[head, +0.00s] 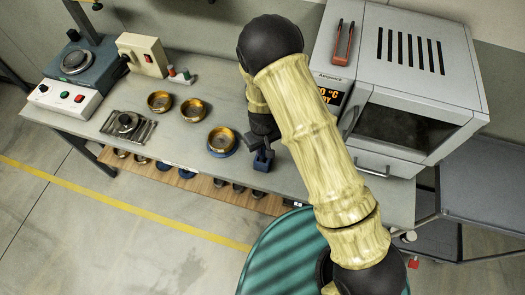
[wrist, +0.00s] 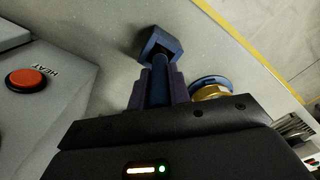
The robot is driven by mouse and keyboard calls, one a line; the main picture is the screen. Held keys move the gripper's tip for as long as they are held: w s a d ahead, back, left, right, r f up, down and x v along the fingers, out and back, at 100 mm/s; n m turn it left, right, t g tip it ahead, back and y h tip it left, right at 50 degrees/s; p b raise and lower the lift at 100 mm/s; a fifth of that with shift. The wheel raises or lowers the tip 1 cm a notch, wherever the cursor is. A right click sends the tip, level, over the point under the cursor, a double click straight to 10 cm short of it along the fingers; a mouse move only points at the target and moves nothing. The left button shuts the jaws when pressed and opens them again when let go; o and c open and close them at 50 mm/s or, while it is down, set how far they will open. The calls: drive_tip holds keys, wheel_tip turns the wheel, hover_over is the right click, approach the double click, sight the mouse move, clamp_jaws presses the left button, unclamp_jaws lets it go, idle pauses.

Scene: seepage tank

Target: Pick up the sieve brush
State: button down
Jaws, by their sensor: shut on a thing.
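The sieve brush (wrist: 159,88) shows in the wrist view as a slim blue handle between the two dark fingers of my gripper (wrist: 157,96). My gripper is shut on it. The handle's far end meets a dark blue block-like piece (wrist: 153,44); I cannot tell whether this is a holder or part of the brush. In the head view my gripper (head: 262,146) is low over the bench, with the blue piece (head: 262,162) just below it near the front edge. The bristles cannot be made out.
A brass sieve on a blue base (head: 222,142) stands close left of my gripper. Two brass pans (head: 160,102) (head: 193,110) and a metal rack (head: 127,125) are further left. The grey oven (head: 395,90) stands right, with red-handled tongs (head: 343,43) on top.

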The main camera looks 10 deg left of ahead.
wheel_tip(320, 180, up, 7)
drive_tip(key=shift+r+b, duration=0.2)
drive_tip(key=shift+b, duration=0.85)
drive_tip(key=shift+r, duration=0.35)
drive_tip(key=shift+d, duration=0.1)
